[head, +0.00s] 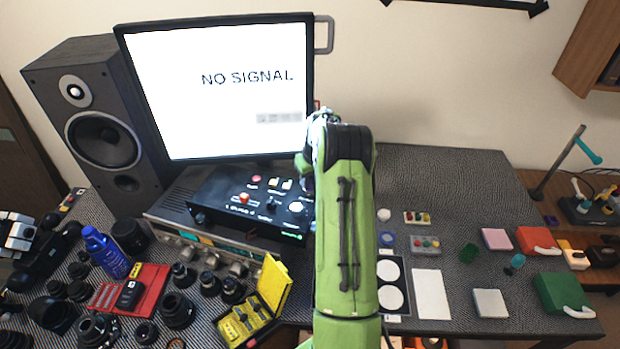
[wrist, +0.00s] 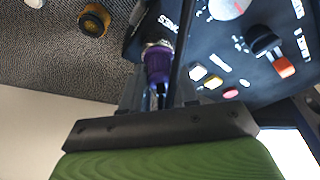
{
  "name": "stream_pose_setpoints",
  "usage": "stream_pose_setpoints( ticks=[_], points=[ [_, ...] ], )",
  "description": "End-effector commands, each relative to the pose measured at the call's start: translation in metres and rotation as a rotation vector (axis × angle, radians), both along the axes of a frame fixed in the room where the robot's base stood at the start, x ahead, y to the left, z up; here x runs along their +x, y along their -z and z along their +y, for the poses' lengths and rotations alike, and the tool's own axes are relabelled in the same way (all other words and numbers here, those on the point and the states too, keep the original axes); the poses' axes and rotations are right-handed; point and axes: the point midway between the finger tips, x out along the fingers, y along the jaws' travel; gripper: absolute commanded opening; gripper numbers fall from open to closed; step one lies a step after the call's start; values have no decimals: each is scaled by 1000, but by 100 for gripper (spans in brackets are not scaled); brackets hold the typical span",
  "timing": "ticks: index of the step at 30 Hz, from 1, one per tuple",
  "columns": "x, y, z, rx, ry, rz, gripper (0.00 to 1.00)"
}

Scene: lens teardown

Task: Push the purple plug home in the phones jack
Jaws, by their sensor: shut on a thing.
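The purple plug (wrist: 157,66) is held in my gripper (wrist: 160,80), whose dark fingers are closed around it in the wrist view. A metallic collar shows at the plug's far end, close against the black control box (wrist: 215,55), beside white lettering that seems to read PHONES. The jack's opening is hidden behind the plug, so I cannot tell how deep the plug sits. In the head view the black control box (head: 235,205) sits in front of the monitor, and my green arm covers its right end. My fingers and the plug are mostly hidden there.
The monitor (head: 220,90) stands behind. A yellow case (head: 272,283), a blue bottle (head: 105,250) and several lens parts crowd the left. A white sheet (head: 431,294) lies right of my arm.

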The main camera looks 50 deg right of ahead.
Motion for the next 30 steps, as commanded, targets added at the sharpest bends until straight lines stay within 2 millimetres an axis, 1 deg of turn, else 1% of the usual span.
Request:
stream_pose_setpoints(
  ticks=[2, 3, 8, 9, 16, 19, 20, 23, 30],
  points=[
    [0, 1, 0, 2, 0, 3, 0],
    [-1, 0, 0, 2, 0, 3, 32],
    [0, 0, 0, 2, 0, 2, 56],
    [0, 0, 0, 2, 0, 2, 58],
    [0, -1, 0, 0, 0, 1, 58],
    [-2, -8, 0, -1, 0, -1, 58],
    [-3, -13, 0, -2, 0, -1, 58],
    [-9, -36, 1, -4, 2, -2, 58],
    [-25, -104, 7, -4, 2, -3, 58]
  ],
)
